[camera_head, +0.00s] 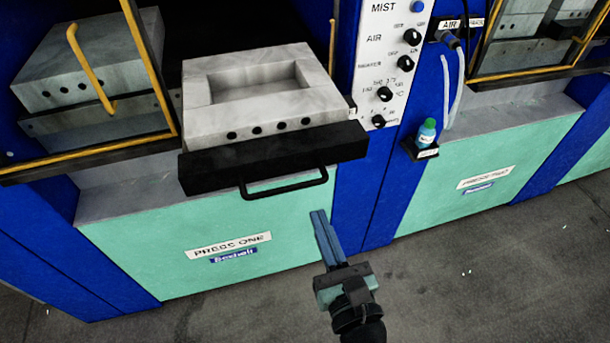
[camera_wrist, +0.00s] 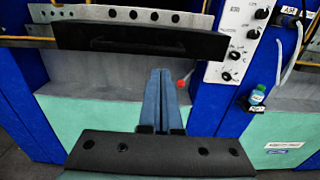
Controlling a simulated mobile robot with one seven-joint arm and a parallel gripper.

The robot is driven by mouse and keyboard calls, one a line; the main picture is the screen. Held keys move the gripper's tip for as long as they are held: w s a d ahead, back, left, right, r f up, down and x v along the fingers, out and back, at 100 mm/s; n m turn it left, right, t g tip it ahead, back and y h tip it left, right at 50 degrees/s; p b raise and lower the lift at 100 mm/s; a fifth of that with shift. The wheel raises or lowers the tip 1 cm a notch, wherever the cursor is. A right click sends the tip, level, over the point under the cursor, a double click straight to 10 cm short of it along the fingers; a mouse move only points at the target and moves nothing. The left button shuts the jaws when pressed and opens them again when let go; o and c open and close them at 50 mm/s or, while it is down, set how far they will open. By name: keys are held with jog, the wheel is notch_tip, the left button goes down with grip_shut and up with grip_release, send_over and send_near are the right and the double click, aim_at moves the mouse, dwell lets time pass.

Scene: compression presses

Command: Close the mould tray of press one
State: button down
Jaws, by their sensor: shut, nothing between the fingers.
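The mould tray (camera_head: 222,168) of press one is black and stands pulled out from the press front. A grey mould block (camera_head: 195,114) with a rectangular hollow lies on it. A black bar handle (camera_head: 285,188) sticks out from the tray's front. The tray's dark front also shows across the top of the wrist view (camera_wrist: 130,38). My gripper (camera_head: 319,214) is shut and empty. In the head view it appears below and right of the handle, apart from it, in front of the green panel. Its closed fingers (camera_wrist: 160,74) point towards the tray in the wrist view.
A yellow-framed guard (camera_head: 90,68) stands at the left of press one. A control panel (camera_head: 385,60) with black knobs is to the right. A small bottle (camera_head: 426,133) sits on a holder beside press two (camera_head: 490,160).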

aim_at(300, 169)
jog(key=p+x, duration=0.1)
jog(key=x, duration=0.8)
jog(key=shift+w, duration=0.15)
jog(key=shift+w, duration=0.15)
